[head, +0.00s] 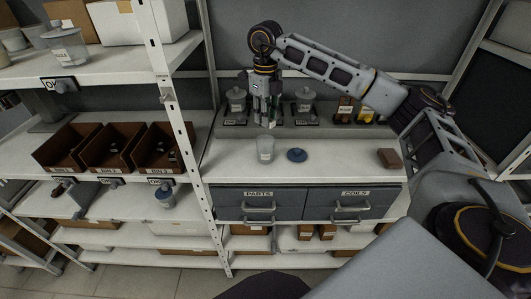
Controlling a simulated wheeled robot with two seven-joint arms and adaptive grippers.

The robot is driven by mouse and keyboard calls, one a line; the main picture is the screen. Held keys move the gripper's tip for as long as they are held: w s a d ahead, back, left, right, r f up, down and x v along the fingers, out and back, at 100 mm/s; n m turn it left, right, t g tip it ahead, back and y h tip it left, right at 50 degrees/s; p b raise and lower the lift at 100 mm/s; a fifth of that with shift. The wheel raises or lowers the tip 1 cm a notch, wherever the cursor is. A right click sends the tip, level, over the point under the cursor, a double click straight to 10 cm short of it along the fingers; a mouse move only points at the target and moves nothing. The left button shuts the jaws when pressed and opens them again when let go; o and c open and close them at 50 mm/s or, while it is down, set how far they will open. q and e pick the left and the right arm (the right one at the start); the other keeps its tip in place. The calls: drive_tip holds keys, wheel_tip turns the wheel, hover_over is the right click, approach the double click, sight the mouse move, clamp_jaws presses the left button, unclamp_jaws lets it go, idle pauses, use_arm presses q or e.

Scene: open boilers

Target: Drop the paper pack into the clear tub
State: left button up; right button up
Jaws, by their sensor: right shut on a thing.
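My right gripper (267,122) points down over the back of the bench, above and slightly behind the clear tub. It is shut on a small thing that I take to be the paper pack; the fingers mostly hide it. The clear tub (265,149) stands upright and open on the bench, apart from the gripper. A round blue lid (297,155) lies on the bench just right of the tub. My left gripper is not in view.
A brown block (389,158) lies at the bench's right. Lidded jars (236,101) (305,101) stand on the raised back ledge, close to the gripper. Brown bins (110,147) fill the left shelf. A white shelf post (183,135) rises left of the bench.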

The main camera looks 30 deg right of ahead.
drive_tip(key=o, duration=0.9)
drive_tip(key=shift+r, duration=0.1)
drive_tip(key=shift+r, duration=5.85)
